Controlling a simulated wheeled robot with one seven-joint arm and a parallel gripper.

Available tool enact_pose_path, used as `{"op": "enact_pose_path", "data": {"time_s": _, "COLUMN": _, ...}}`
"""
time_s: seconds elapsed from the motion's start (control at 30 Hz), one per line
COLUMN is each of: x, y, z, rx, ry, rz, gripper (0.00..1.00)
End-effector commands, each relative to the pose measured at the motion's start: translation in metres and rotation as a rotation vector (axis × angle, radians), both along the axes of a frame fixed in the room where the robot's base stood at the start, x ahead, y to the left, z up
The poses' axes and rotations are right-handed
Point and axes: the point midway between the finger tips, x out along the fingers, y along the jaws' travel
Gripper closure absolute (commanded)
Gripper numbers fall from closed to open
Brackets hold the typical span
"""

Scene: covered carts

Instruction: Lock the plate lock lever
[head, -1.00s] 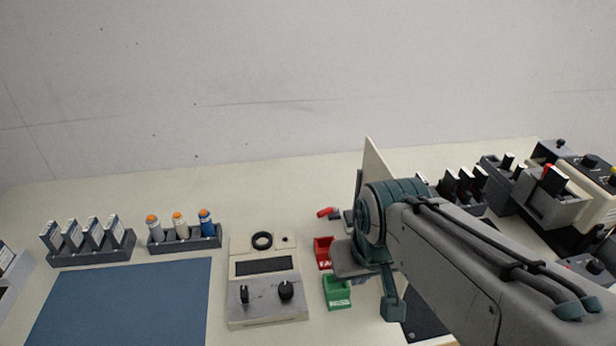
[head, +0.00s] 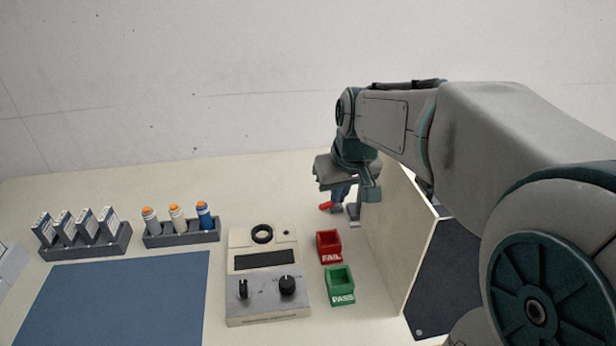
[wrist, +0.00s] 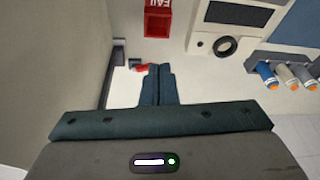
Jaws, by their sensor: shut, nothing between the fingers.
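The lever's red handle (head: 325,206) shows low at the foot of an upright cream panel (head: 400,235), on the panel's left side. A grey bracket (head: 354,212) stands just right of it. In the wrist view the red handle (wrist: 141,68) lies just left of my fingertips, with a dark fitting beyond it. My gripper (head: 337,207) is shut and empty, pointing down, with its fingertips beside the handle. The wrist view also shows the fingers (wrist: 160,68) closed together. I cannot tell whether they touch the handle. The gripper partly hides the lever area in the head view.
A red FAIL bin (head: 329,247) and green PASS bin (head: 340,286) stand in front of the lever. A tester with knobs (head: 268,293) is to their left. A rack of bottles (head: 182,232) and a blue mat (head: 120,300) lie farther left. The panel is close on the right.

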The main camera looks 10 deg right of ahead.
Motion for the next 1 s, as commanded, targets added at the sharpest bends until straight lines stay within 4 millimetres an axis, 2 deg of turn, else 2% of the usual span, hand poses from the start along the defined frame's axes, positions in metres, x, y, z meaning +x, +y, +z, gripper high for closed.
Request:
{"op": "enact_pose_path", "data": {"time_s": 0.03, "x": 0.024, "y": -0.001, "z": -0.011, "rx": 0.002, "ry": 0.001, "rz": 0.017, "gripper": 1.00}}
{"op": "enact_pose_path", "data": {"time_s": 0.2, "x": 0.097, "y": -0.002, "z": -0.030, "rx": 0.003, "ry": -0.011, "rz": 0.089, "gripper": 1.00}}
{"op": "enact_pose_path", "data": {"time_s": 0.3, "x": 0.133, "y": -0.003, "z": -0.045, "rx": 0.005, "ry": -0.019, "rz": 0.126, "gripper": 1.00}}
{"op": "enact_pose_path", "data": {"time_s": 0.4, "x": 0.159, "y": -0.005, "z": -0.057, "rx": 0.005, "ry": -0.025, "rz": 0.154, "gripper": 1.00}}
{"op": "enact_pose_path", "data": {"time_s": 0.5, "x": 0.176, "y": -0.005, "z": -0.065, "rx": 0.005, "ry": -0.030, "rz": 0.173, "gripper": 1.00}}
{"op": "enact_pose_path", "data": {"time_s": 0.6, "x": 0.184, "y": -0.006, "z": -0.068, "rx": 0.005, "ry": -0.034, "rz": 0.183, "gripper": 1.00}}
{"op": "enact_pose_path", "data": {"time_s": 1.0, "x": 0.186, "y": -0.006, "z": -0.070, "rx": 0.005, "ry": -0.034, "rz": 0.186, "gripper": 1.00}}
